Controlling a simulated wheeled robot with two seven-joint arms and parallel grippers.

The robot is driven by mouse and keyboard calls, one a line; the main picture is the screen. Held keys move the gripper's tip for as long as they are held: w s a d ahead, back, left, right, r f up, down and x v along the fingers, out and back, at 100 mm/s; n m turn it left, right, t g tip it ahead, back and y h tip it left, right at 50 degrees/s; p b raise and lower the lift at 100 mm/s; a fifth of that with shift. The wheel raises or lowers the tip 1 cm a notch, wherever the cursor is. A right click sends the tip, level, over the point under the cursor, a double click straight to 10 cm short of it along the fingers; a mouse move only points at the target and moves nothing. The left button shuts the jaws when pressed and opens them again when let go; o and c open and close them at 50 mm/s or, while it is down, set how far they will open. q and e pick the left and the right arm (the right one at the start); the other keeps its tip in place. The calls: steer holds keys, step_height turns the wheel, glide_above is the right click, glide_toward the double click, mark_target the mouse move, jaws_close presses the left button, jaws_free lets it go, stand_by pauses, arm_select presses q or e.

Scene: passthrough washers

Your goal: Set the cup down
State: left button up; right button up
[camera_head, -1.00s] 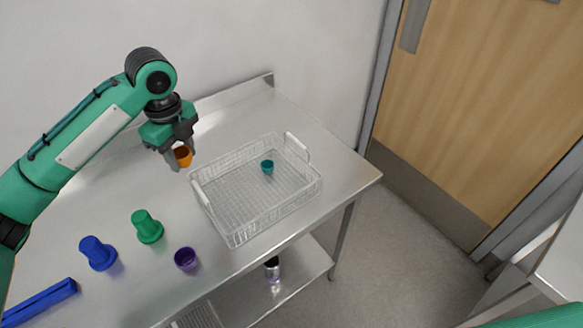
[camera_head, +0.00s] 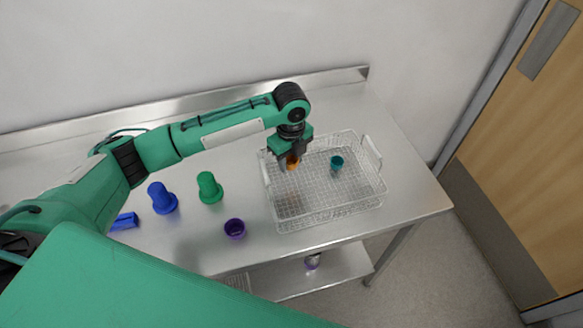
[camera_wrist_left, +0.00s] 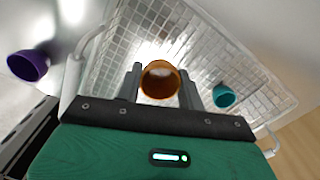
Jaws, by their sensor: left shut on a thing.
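An orange cup (camera_head: 292,163) is held between the fingers of my left gripper (camera_head: 290,160), over the left part of the wire basket (camera_head: 345,212). In the left wrist view the orange cup (camera_wrist_left: 160,80) sits between the two fingers of my left gripper (camera_wrist_left: 160,84), its open mouth facing the camera. The basket mesh (camera_wrist_left: 130,40) shows behind it. I cannot tell how far its base is from the basket floor. A teal cup (camera_head: 337,162) stands in the basket to the right, apart from the orange one; it also shows in the left wrist view (camera_wrist_left: 224,95). My right gripper is not in view.
A purple cup (camera_head: 235,228), a green cup stack (camera_head: 209,188) and a blue cup stack (camera_head: 162,198) stand on the steel table left of the basket. A blue block (camera_head: 124,221) lies farther left. The basket has raised handles (camera_head: 371,151).

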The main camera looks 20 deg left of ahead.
mark_target(291, 178)
arm_select(q)
steer(key=shift+f, duration=0.6)
step_height(291, 178, down, 4)
steer(key=shift+f+p, duration=0.1)
steer(key=shift+p, duration=0.4)
steer(key=shift+f, duration=0.1)
steer(key=o, duration=0.9)
steer(key=shift+o, duration=0.2)
steer(key=shift+r, duration=0.3)
step_height(291, 178, up, 10)
steer(key=b, duration=0.3)
steer(key=shift+r, duration=0.9)
